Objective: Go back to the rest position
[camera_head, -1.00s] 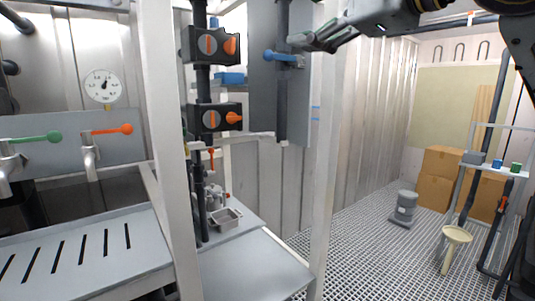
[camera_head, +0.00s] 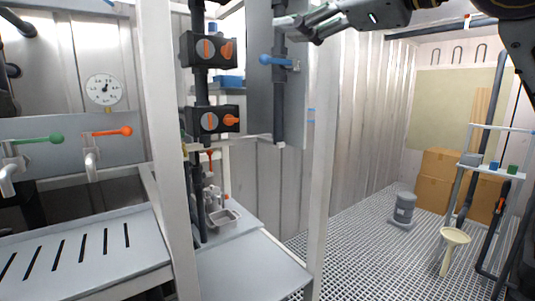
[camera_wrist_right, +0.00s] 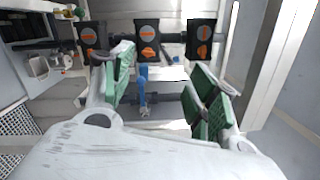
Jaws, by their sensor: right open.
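My right gripper (camera_head: 302,23) comes in from the upper right in the head view, above and in front of the blue-handled valve (camera_head: 279,62). A gap shows between the gripper and the blue handle. In the right wrist view my right gripper (camera_wrist_right: 168,85) has its two green-padded fingers spread wide, with nothing held between them. The blue handle (camera_wrist_right: 143,96) shows beyond the gap between the fingers. My left gripper is in neither view.
Green (camera_head: 40,139) and orange (camera_head: 108,132) lever taps are at left. Cardboard boxes (camera_head: 440,168) stand far right. The grated floor has free room.

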